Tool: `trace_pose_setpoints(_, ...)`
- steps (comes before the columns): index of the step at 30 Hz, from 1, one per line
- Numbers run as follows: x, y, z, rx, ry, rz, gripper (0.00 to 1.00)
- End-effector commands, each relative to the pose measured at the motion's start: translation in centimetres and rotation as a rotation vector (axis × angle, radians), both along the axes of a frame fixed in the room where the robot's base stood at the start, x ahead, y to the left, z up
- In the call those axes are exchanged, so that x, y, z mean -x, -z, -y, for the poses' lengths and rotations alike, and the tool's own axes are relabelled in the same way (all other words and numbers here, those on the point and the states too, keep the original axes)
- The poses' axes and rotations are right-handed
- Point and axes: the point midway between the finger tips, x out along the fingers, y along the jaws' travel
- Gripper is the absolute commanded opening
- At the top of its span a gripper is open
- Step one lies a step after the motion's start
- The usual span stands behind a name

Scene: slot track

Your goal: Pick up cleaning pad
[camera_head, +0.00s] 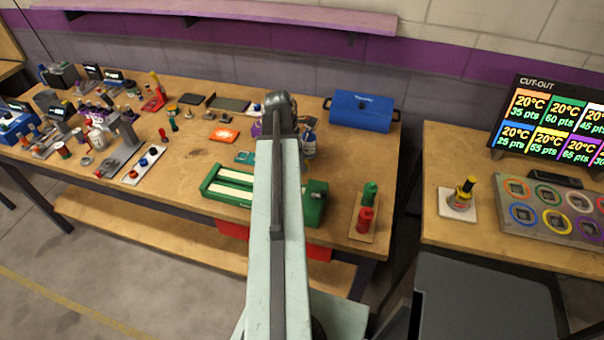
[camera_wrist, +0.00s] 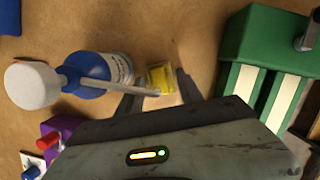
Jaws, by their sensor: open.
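A small yellow pad (camera_wrist: 161,76), likely the cleaning pad, lies on the wooden table in the wrist view. My gripper (camera_wrist: 159,86) is open above it, with one dark finger on each side of the pad. Nothing is held; whether the fingers reach table height I cannot tell.
A green slot track (camera_head: 232,187) stands to the right in the wrist view. A purple item (camera_wrist: 62,130) is at lower left.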

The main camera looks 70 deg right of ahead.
Motion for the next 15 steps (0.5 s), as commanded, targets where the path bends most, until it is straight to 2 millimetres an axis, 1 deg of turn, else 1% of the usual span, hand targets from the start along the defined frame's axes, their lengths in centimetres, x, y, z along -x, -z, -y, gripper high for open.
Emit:
trace_pose_setpoints(5,0.0,-0.08,0.0,0.0,-0.001,0.0,0.44)
trace_pose_setpoints(6,0.0,-0.09,0.0,0.0,-0.001,0.0,0.38)
trace_pose_setpoints(8,-0.01,-0.09,-0.01,0.0,-0.001,0.0,0.21)
trace_pose_setpoints(9,-0.02,-0.1,-0.01,0.0,-0.001,0.0,0.1)
trace_pose_setpoints(10,-0.02,-0.1,0.0,0.0,-0.001,0.0,0.02)
trace_pose_setpoints(11,-0.03,-0.1,0.0,0.0,-0.001,0.0,0.0)
trace_pose_setpoints(15,-0.03,-0.09,-0.02,0.0,-0.001,0.0,0.0)
